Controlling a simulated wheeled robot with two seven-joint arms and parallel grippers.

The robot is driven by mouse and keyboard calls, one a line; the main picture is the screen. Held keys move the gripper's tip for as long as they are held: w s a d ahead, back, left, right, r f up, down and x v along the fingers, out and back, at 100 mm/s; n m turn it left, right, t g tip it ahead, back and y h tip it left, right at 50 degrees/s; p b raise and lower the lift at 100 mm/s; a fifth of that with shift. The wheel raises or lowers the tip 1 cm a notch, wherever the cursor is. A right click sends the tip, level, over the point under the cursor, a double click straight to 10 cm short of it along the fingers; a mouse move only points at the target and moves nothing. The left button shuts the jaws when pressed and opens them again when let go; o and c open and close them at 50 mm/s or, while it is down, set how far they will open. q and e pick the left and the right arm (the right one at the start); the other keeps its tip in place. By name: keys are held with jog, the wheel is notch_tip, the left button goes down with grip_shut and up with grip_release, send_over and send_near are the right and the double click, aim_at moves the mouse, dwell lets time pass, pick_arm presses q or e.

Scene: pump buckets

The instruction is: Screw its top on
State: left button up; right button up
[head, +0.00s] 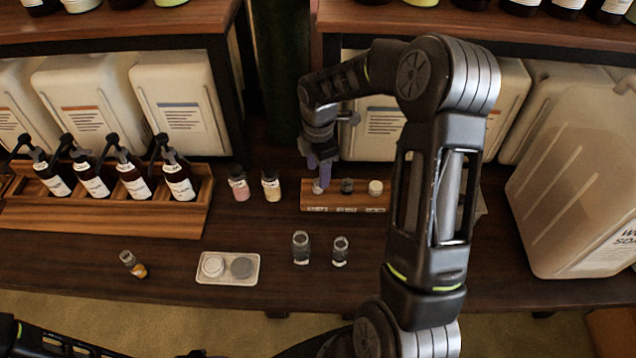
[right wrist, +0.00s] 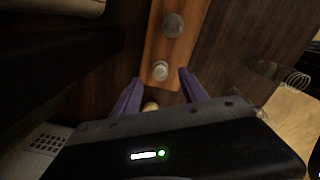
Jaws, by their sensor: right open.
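A small wooden rack (head: 345,208) holds a row of small tops: one at its left end (head: 317,189), a dark one (head: 347,186) in the middle and a white one (head: 375,187) at the right. My right gripper (head: 319,174), with purple fingers, is open over the rack's left end. In the right wrist view, its fingers (right wrist: 160,77) are spread apart with a pale top (right wrist: 160,71) near the tips; contact is unclear. Two open glass jars (head: 301,248) (head: 340,252) stand in front of the rack. My left gripper is out of view.
A pink bottle (head: 238,184) and a yellow bottle (head: 270,185) stand left of the rack. A tray (head: 228,279) holds two round lids. Pump bottles sit in a wooden holder (head: 105,222); a large canister (head: 570,190) stands right.

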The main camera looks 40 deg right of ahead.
jog(key=shift+f+p, duration=0.3)
jog(key=shift+f, duration=1.5)
jog(key=shift+c, duration=0.2)
grip_shut()
